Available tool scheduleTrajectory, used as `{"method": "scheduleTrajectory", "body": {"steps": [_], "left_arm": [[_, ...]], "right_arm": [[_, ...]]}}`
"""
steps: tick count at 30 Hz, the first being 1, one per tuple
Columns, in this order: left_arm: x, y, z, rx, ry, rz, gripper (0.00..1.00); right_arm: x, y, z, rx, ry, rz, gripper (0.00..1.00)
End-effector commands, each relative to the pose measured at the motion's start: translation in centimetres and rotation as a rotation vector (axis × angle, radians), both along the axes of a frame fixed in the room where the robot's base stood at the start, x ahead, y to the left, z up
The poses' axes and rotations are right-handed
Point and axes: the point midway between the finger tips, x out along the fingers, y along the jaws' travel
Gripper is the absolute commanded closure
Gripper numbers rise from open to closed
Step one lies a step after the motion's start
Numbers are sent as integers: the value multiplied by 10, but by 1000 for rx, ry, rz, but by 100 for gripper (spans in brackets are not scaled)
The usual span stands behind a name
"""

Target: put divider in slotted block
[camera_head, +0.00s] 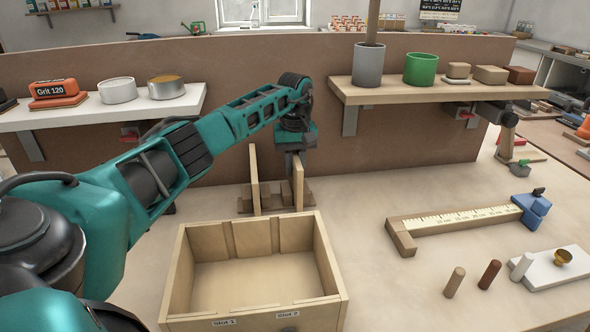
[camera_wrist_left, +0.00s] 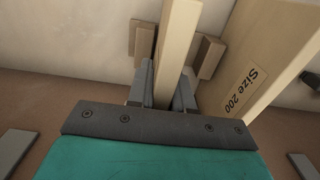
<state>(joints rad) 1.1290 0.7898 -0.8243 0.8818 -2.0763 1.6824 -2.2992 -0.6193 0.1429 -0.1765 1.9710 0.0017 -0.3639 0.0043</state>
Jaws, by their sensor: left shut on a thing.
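My left gripper (camera_head: 293,160) points down behind the open wooden box and is shut on a thin pale divider (camera_head: 298,183). The divider stands upright; its lower end is at a brown block (camera_head: 284,199). The wrist view shows the held divider (camera_wrist_left: 180,40) between my fingers (camera_wrist_left: 162,90), with brown block pieces (camera_wrist_left: 208,57) on either side. I cannot tell how deep it sits. A second divider (camera_head: 254,180) stands upright to the left; in the wrist view one marked "Size 200" (camera_wrist_left: 262,65) stands beside the held one. My right gripper is not in view.
The open box (camera_head: 170,290), labelled "Slot 1" and "Slot 2", stands in front. Shelves (camera_head: 190,104) (camera_head: 420,95) flank my arm. The table between box and ruler is clear.

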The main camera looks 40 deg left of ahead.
Motion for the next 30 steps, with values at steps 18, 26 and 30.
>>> {"method": "scheduleTrajectory", "body": {"steps": [18,26,30], "left_arm": [[0,0,-12,-1,-1,0,63],[0,0,-12,-1,-1,0,54],[0,0,-7,-1,-2,0,54]], "right_arm": [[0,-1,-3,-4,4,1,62],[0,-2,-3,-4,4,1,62],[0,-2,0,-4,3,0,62]]}}
